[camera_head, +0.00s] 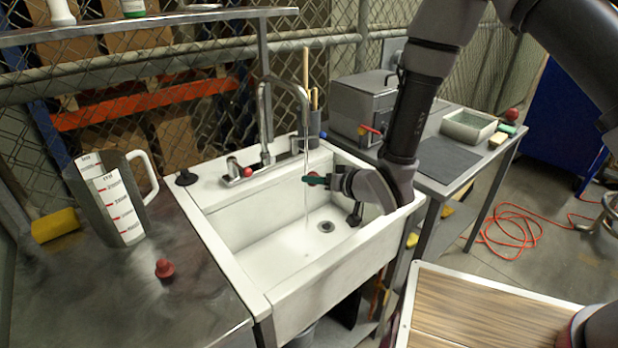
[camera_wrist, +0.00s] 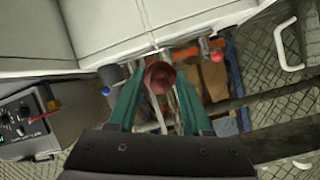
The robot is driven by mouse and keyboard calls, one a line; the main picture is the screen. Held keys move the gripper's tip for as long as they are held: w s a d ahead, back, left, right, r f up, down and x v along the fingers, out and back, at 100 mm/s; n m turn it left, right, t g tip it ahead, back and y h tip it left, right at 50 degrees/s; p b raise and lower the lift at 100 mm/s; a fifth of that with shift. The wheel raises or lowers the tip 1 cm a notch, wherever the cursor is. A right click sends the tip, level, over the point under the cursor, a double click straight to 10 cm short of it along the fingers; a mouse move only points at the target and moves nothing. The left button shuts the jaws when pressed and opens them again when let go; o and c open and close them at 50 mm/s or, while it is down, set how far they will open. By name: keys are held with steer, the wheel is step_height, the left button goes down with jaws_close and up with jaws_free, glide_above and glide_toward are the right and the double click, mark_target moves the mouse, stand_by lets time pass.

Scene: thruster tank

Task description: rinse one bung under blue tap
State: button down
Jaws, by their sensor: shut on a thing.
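My gripper (camera_head: 318,181) is over the white sink (camera_head: 230,262), its green fingers shut on a red bung (camera_wrist: 158,78). In the head view only a little red shows at the fingertips. A thin water stream (camera_head: 306,200) falls from the metal spout (camera_head: 290,87) into the basin. The held bung is at or right beside this stream; I cannot tell whether water hits it. The blue tap (camera_wrist: 105,91) is in the wrist view, and the red tap (camera_head: 248,172) is left of the spout. Another red bung (camera_head: 165,269) stands on the steel bench.
A black stopper (camera_head: 186,177) sits on the sink's rim. A grey machine (camera_head: 365,105) and a tray (camera_head: 468,127) stand on the right table. The basin below my gripper is clear.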

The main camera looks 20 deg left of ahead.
steer(key=d+f+v, duration=0.1)
steer(key=f+v, duration=0.1)
steer(key=v, duration=1)
steer(key=shift+s, duration=0.35)
steer(key=shift+f, duration=0.1)
